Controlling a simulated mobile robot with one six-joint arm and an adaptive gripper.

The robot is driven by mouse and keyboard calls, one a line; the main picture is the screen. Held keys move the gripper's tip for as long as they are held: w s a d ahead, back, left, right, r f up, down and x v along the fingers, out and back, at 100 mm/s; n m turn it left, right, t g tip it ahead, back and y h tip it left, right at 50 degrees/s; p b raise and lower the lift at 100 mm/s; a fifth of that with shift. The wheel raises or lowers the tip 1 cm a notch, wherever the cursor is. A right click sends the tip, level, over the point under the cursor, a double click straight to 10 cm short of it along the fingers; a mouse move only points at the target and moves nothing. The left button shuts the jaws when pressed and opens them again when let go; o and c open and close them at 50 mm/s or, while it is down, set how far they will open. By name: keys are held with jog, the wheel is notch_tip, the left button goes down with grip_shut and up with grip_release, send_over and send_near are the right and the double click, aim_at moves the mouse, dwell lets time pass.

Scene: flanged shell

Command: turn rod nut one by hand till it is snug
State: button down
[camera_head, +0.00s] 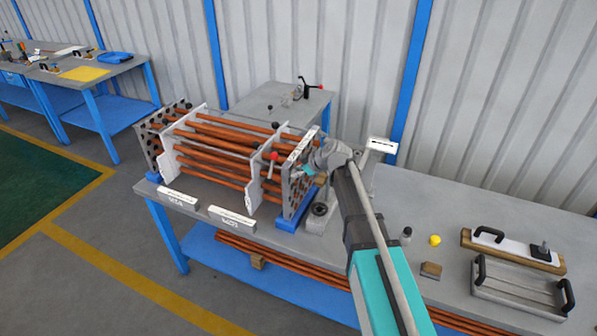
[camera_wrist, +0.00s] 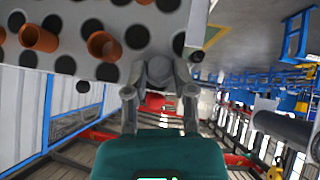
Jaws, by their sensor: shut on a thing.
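The tube bundle (camera_head: 215,150) lies across the bench, with copper-coloured tubes running through upright plates. My gripper (camera_head: 311,171) is at its right end, close to the perforated end plate (camera_head: 297,187). In the wrist view this plate (camera_wrist: 60,45) fills the upper left, with dark holes and a few copper tube ends. My gripper (camera_wrist: 160,80) is shut on a small grey part (camera_wrist: 160,70) by the plate's edge, which I take to be rod nut one. The fingers cover most of it, so I cannot tell its seating or any gap to the plate.
White label plates (camera_head: 232,217) lie along the bench's front edge. To the right are a yellow cap (camera_head: 435,240), a small brown block (camera_head: 431,270) and a tray with black handles (camera_head: 520,290). The bench between them and the bundle is partly clear.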

jog(key=shift+w+m+g+y, duration=0.2)
jog(key=shift+m+g+y, duration=0.25)
jog(key=shift+g, duration=0.45)
jog(key=shift+c, duration=2.2)
grip_release()
jog(key=shift+s, duration=0.15)
jog(key=s+d+r+n+t+p, duration=0.1)
jog(key=s+d+r+t+p, duration=0.1)
jog(key=s+d+r+p, duration=0.4)
notch_tip(320, 180, up, 3)
jog(key=d+h+p, duration=0.1)
jog(key=d+p, duration=0.1)
jog(key=p, duration=0.1)
jog(key=shift+r, duration=0.2)
